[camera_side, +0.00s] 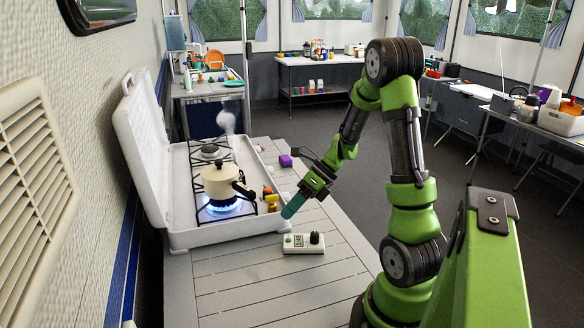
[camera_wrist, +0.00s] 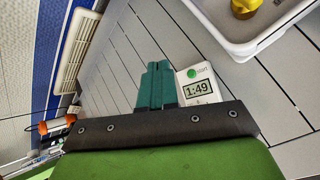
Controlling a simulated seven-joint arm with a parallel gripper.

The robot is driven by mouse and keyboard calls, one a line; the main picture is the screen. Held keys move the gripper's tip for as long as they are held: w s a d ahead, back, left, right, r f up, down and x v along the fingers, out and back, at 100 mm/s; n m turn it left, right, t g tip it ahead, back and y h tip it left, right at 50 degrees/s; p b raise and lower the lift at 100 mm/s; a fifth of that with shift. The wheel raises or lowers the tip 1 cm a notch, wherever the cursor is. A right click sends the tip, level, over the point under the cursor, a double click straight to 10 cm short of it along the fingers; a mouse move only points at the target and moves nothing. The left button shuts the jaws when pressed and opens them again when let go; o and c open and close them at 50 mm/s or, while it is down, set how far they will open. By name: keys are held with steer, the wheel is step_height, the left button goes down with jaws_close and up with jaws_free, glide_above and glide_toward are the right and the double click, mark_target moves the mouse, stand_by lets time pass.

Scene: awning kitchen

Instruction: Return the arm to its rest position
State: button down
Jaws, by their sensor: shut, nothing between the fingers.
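My green arm stands at the right in the side view, with my gripper (camera_side: 292,207) hanging over the slatted table, near the right edge of the white stove case. Its teal fingers are together and hold nothing; they also show in the wrist view (camera_wrist: 156,84). A white timer (camera_side: 304,243) lies on the slats just below and in front of the fingertips in the side view. In the wrist view the timer (camera_wrist: 197,86) reads 1:49 beside a green start button, and the fingers and wrist bracket hide part of it.
A cream pot (camera_side: 220,181) sits over a blue flame on the open stove (camera_side: 210,237); steam rises behind it. The front slats are clear. The trailer wall (camera_side: 60,110) bounds the left.

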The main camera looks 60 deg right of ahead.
stand_by(0.4)
steer(key=shift+f+n, duration=0.1)
steer(key=shift+n, duration=0.3)
steer(key=n, duration=0.1)
steer(key=s+n, duration=0.1)
steer(key=n+g, duration=0.1)
steer(key=shift+s+a+f+n+h, duration=0.25)
steer(key=shift+s+a+n+h, duration=0.05)
steer(key=shift+s+h, duration=0.1)
steer(key=s+a+r+n+t+h, duration=0.1)
steer(key=s+a+r+n+h, duration=0.1)
steer(key=a+r+n, duration=0.6)
steer(key=s+a+r+n+t+h, duration=0.1)
steer(key=a+r+n, duration=0.6)
steer(key=n, duration=1.1)
steer(key=shift+s+a+r+h, duration=0.45)
steer(key=shift+a+h, duration=0.25)
steer(key=shift+a, duration=0.55)
